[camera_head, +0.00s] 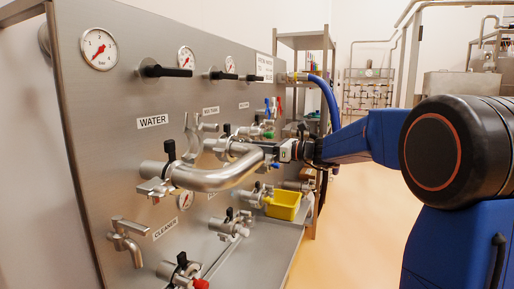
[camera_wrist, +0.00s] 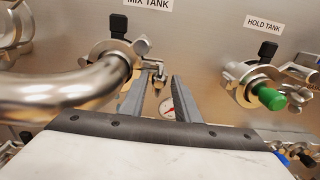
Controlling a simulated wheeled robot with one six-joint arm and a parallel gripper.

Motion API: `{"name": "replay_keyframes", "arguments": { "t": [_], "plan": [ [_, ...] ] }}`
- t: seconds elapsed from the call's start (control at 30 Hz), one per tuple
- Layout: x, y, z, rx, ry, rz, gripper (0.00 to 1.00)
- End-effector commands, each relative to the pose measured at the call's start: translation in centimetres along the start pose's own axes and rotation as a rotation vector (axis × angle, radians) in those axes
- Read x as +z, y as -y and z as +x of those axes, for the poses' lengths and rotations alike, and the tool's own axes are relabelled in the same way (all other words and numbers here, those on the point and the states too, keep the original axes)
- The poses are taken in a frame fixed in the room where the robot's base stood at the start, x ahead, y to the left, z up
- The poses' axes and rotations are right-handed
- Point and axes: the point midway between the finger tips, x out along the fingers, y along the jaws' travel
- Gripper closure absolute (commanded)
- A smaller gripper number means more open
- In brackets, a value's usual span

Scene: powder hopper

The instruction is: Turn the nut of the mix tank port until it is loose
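The mix tank port (camera_wrist: 115,48) is at upper left in the wrist view, under the MIX TANK label (camera_wrist: 148,4), with a black-handled clamp. A bent steel pipe (camera_wrist: 65,85) joins it; in the head view the pipe (camera_head: 215,178) runs between two panel ports. The clamp's small metal nut (camera_wrist: 160,80) shows between my fingertips, close to them. My gripper (camera_wrist: 162,78) is open, its two grey fingers apart. Whether either finger touches the nut I cannot tell. In the head view my gripper (camera_head: 270,150) is beside the pipe's far end, and the nut is not clear.
The hold tank port (camera_wrist: 245,82) with a green cap (camera_wrist: 271,97) is right of my fingers. A small gauge (camera_wrist: 168,108) sits below the nut.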

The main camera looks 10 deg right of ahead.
Motion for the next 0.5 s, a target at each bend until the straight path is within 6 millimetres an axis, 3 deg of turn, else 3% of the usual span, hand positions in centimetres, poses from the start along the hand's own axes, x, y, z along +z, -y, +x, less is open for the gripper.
{"name": "replay_keyframes", "arguments": {
  "t": [0.27, 0.37, 0.5],
  "plan": [
    [0.27, -0.14, 0.44, 0.004, 0.004, -0.001, 0.73],
    [0.31, -0.15, 0.47, 0.004, 0.005, -0.001, 0.95],
    [0.39, -0.12, 0.51, 0.003, 0.006, -0.002, 0.97]
  ]
}}
